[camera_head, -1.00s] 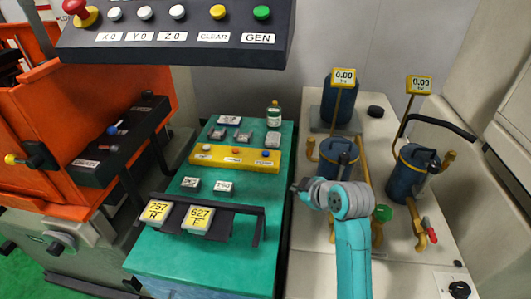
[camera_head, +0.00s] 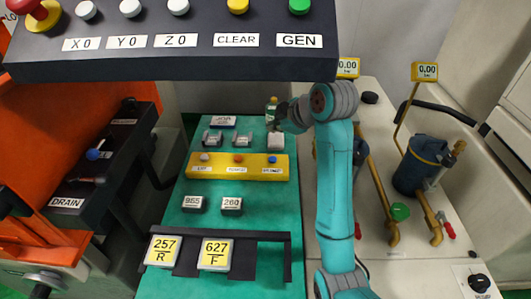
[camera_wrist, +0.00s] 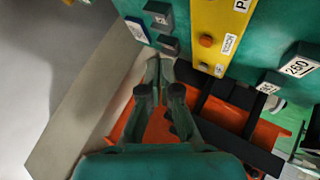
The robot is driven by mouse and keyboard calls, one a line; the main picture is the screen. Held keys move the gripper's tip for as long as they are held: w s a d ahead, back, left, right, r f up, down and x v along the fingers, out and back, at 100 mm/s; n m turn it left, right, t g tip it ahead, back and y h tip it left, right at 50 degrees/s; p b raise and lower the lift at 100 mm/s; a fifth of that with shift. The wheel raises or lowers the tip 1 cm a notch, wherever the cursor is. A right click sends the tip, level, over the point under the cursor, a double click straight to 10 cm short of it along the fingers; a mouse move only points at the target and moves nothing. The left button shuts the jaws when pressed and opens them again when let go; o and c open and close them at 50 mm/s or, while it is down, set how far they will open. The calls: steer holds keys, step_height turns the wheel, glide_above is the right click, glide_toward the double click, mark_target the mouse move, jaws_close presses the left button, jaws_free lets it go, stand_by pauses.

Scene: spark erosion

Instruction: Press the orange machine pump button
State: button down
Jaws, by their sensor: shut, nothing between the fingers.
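The orange machine (camera_head: 40,185) stands at the left of the head view. Its black side box (camera_head: 105,165) carries a blue knob (camera_head: 93,154) and a DRAIN label. A yellow panel (camera_head: 280,170) on the green bench has three small buttons: whitish, orange (camera_head: 238,158) and blue (camera_head: 272,159). I cannot read a pump label anywhere. In the wrist view the orange button (camera_wrist: 206,40) is right of my gripper (camera_wrist: 160,62), which is shut, empty and apart from it.
A black overhead console (camera_head: 180,62) with several buttons hangs across the front. Number blocks (camera_head: 193,203) and a black rack (camera_head: 270,262) with two yellow tags are on the green bench (camera_head: 150,287). Blue canisters (camera_head: 420,165) with gauges stand at the right.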

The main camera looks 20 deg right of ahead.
mark_target(274, 160)
steer(key=shift+f, duration=0.1)
steer(key=shift+f, duration=4.35)
steer(key=shift+f, duration=0.8)
steer(key=shift+r, duration=0.85)
steer(key=shift+r, duration=2.5)
